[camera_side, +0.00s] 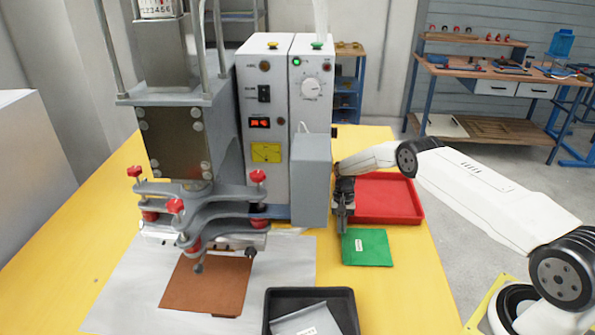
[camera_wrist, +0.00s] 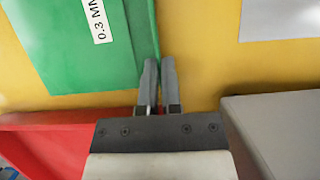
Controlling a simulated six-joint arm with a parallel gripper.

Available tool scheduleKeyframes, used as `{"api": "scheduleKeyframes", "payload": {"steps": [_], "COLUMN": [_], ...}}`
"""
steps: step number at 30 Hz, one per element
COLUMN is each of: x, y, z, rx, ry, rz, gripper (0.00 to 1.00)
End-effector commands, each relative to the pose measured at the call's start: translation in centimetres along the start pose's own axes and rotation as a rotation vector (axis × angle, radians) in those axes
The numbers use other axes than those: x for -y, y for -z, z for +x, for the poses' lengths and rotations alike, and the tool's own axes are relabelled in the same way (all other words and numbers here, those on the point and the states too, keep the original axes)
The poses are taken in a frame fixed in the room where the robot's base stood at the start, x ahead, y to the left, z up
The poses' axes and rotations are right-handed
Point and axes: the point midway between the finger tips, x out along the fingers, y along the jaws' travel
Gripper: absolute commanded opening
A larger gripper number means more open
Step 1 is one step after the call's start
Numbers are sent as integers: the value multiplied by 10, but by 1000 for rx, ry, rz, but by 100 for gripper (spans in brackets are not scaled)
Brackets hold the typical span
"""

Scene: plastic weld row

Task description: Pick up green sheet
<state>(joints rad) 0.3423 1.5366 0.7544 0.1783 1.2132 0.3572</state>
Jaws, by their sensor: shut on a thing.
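The green sheet (camera_side: 367,248) lies on the yellow table in front of the red tray, with a small white label on it. In the wrist view the green sheet (camera_wrist: 85,55) fills the upper left, and its label reads "0.3 MM". My gripper (camera_side: 343,228) is at the sheet's left edge in the side view. In the wrist view my gripper (camera_wrist: 158,70) has its fingers close together at the sheet's edge, shut on it. The sheet looks at or just above table height; I cannot tell which.
The red tray (camera_side: 390,217) is behind the sheet. The welding machine (camera_side: 265,150) stands to the left, its grey box (camera_side: 310,180) close to my gripper. A brown sheet (camera_side: 205,285) lies under the press. A black tray (camera_side: 345,297) with a grey sheet is at the front. The table's right front is clear.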

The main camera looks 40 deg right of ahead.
Motion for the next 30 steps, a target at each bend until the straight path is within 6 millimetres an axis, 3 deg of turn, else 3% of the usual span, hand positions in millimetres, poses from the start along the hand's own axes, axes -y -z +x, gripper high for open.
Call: {"api": "scheduleKeyframes", "payload": {"steps": [14, 30], "x": [-4, -25], "y": [-19, -68], "z": [-31, -62], "rx": [0, -1], "ry": [1, 1], "rz": [0, 0], "gripper": [0, 0]}}
